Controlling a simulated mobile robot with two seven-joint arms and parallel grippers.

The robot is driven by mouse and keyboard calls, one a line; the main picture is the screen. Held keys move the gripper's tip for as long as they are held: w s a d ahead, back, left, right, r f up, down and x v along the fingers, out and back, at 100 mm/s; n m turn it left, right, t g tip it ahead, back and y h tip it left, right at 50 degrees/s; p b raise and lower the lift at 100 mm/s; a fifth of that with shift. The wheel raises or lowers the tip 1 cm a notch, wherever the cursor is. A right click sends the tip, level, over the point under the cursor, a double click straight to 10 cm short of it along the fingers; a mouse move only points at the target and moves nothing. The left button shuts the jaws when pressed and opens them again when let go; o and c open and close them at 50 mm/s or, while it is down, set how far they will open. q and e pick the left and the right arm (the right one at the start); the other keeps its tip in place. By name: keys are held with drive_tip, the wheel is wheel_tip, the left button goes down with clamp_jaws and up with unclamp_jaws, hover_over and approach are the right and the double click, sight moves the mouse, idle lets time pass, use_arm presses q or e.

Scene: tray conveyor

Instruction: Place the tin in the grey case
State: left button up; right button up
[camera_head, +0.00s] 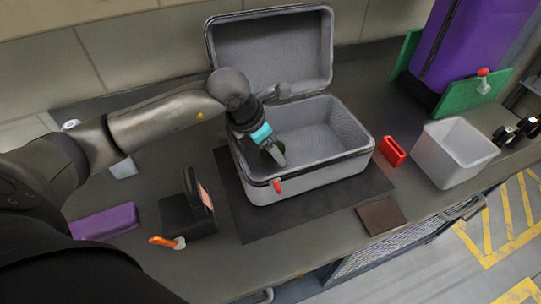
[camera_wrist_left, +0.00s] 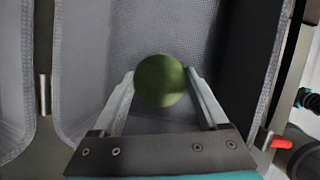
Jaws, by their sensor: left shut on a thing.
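The grey case (camera_head: 318,178) stands open on a dark mat, its lid (camera_head: 270,52) tilted back behind it. My left gripper (camera_head: 275,157) reaches down inside the left part of the case. It is shut on the tin (camera_wrist_left: 160,81), which shows as a round dark green top between the two fingers in the left wrist view. In the head view the tin (camera_head: 266,158) is mostly hidden by the gripper. I cannot tell whether the tin touches the case floor. My right gripper is not in view.
A red holder (camera_head: 392,151) and a white bin (camera_head: 452,155) stand right of the case. A brown square (camera_head: 381,216) lies in front. A black stand (camera_head: 188,210), an orange-handled item (camera_head: 166,242) and a purple block (camera_head: 105,221) lie left. The case's right half is empty.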

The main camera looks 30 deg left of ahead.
use_arm(q)
wheel_tip(320, 180, down, 3)
drive_tip(key=shift+r, duration=0.2)
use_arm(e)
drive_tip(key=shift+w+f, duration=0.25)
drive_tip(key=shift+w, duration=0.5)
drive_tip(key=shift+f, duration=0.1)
use_arm(q)
drive_tip(key=o, duration=1.3)
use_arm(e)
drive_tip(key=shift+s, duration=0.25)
